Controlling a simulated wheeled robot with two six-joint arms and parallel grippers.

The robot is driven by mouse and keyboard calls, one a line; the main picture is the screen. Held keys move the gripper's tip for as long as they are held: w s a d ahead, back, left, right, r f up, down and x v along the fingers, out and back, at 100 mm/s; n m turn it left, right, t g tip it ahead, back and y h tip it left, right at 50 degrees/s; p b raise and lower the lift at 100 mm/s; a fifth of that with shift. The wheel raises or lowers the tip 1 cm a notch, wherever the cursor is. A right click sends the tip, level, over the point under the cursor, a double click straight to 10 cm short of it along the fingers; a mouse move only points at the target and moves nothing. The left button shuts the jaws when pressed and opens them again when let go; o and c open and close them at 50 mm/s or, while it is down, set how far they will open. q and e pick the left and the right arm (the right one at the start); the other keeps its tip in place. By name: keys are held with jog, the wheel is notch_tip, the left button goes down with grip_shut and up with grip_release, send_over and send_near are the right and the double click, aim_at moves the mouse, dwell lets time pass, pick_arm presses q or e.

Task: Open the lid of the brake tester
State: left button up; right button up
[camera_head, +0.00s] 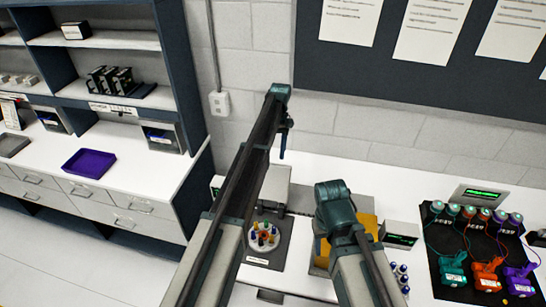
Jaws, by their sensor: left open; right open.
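A pale grey box-like device (275,185) stands on the white bench by the wall, partly hidden behind my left arm. It may be the brake tester; no label on it is readable, and I cannot make out how its lid stands. My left gripper (284,145) is high at the far end of the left arm, pointing down in front of the wall, above and apart from the device, and holds nothing visible. My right gripper (320,245) hangs low beside a yellow-orange panel (363,226); its fingertips are largely hidden by its own wrist. It is open.
A round holder with coloured pegs (263,238) sits on a grey plate left of my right arm. A small display box (400,234) and a black mat (447,290) with coloured motors stand right. Shelves and a purple tray (89,163) are at left.

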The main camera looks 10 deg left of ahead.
pick_arm(q)
jog(key=p+v, duration=0.1)
jog(key=v, duration=0.2)
jog(key=shift+p, duration=0.35)
pick_arm(e)
notch_tip(320, 180, up, 3)
jog(key=shift+f, duration=0.1)
pick_arm(q)
jog(key=shift+s, duration=0.1)
pick_arm(e)
jog(key=shift+s, duration=0.1)
dwell(0.5)
